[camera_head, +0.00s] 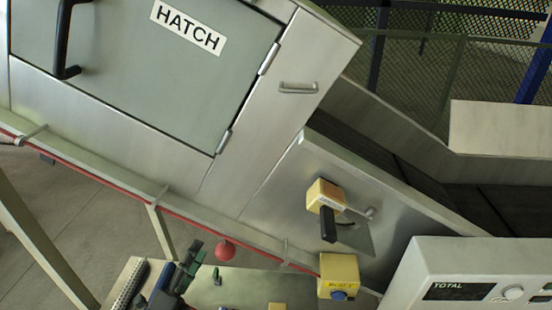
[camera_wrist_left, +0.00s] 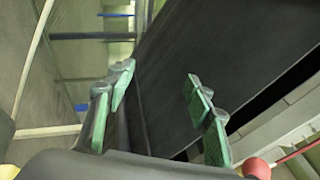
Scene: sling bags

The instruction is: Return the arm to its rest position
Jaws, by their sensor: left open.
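My left gripper (camera_head: 180,270) shows at the bottom left of the head view, above a pale surface (camera_head: 250,285). Its fingers carry green pads. In the left wrist view the gripper (camera_wrist_left: 160,90) has its two pairs of green-padded fingers spread apart, with nothing between them. A dark belt-like surface (camera_wrist_left: 200,45) lies beyond the fingers. My right gripper does not show in either view.
A metal cabinet with a hatch door (camera_head: 150,60) and black handle (camera_head: 60,40) fills the upper left. A red cord (camera_head: 100,178) runs below it to a red ball (camera_head: 225,250). Yellow switch boxes (camera_head: 338,268) and a TOTAL display unit (camera_head: 470,275) stand right.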

